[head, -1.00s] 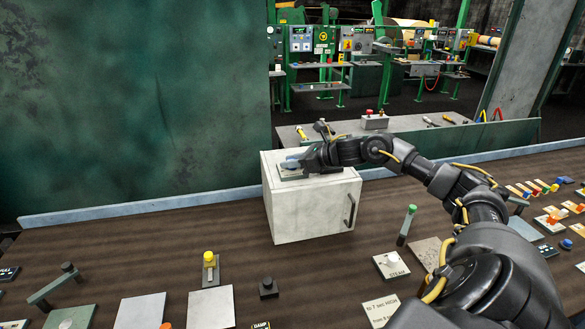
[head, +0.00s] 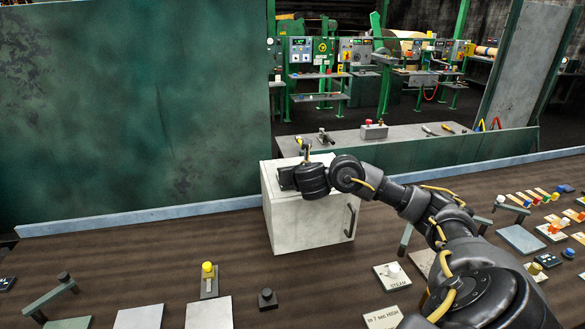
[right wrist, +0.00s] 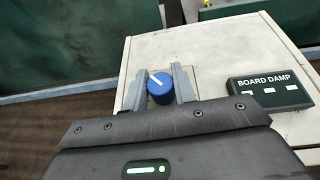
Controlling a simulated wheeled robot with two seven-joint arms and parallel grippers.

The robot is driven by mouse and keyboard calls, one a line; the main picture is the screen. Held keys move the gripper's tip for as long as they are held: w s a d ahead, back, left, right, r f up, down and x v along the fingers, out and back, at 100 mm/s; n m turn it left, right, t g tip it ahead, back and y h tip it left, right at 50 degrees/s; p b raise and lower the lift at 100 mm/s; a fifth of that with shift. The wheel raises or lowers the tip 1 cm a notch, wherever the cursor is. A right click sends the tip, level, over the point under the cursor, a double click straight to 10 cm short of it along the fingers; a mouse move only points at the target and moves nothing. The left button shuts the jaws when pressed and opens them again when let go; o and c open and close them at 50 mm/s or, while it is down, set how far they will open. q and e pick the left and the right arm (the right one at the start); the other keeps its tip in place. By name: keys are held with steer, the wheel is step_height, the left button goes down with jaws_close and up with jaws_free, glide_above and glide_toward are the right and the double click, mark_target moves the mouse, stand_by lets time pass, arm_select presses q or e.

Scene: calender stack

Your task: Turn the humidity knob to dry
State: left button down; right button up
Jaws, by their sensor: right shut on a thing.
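A blue round knob (right wrist: 159,92) with a white pointer line stands on top of the pale box (head: 310,219). In the right wrist view, the pointer line slants up and to the left. My right gripper (right wrist: 161,84) has one finger on each side of the knob and is shut on it. In the head view, my right gripper and wrist cover the top of the box and hide the knob. A dark green "BOARD DAMP" plate (right wrist: 268,93) with pale markers is right of the knob in the wrist view. My left gripper is not in view.
The box has a dark handle (head: 350,219) on its front right. A yellow-topped control (head: 208,279), a small black knob (head: 267,298) and a "STEAM" plate (head: 392,277) are on the brown bench (head: 120,262). A green wall (head: 130,100) stands behind the bench.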

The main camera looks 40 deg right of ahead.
steer(key=shift+r+m+h, duration=0.1)
steer(key=shift+m+h, duration=0.4)
steer(key=shift+h, duration=0.1)
steer(key=shift+g+p, duration=0.3)
steer(key=o, duration=1)
steer(key=shift+d, duration=0.1)
